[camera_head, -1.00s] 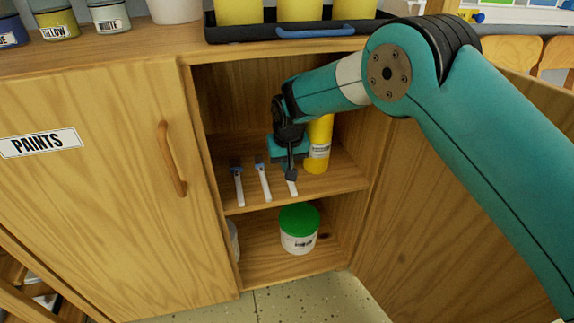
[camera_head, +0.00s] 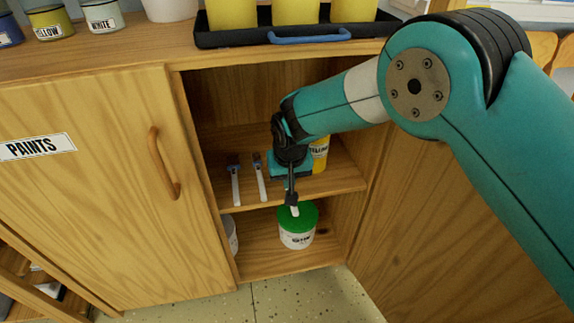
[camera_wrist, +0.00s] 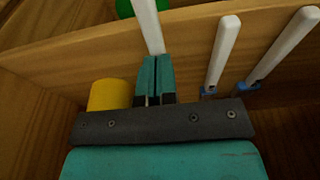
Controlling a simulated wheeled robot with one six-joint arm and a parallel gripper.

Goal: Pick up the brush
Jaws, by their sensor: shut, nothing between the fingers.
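My gripper (camera_head: 291,197) points down at the front of the cabinet's middle shelf (camera_head: 335,184). Its teal fingers (camera_wrist: 155,78) are together in the wrist view. A brush with a white handle (camera_head: 295,211) shows just below the fingertips; the handle (camera_wrist: 147,24) extends past the shelf's front edge, over the green lid. Its other end is hidden by my gripper. I cannot tell whether the fingers touch it. Two more white-handled brushes with blue-grey heads, a left one (camera_head: 235,182) and a middle one (camera_head: 260,179), lie on the shelf to the left.
A yellow bottle (camera_head: 320,153) stands behind my gripper on the same shelf. A white tub with a green lid (camera_head: 297,234) stands on the lower shelf. A shut door marked PAINTS (camera_head: 85,180) is at left. A black tray (camera_head: 240,38) with yellow containers sits on top.

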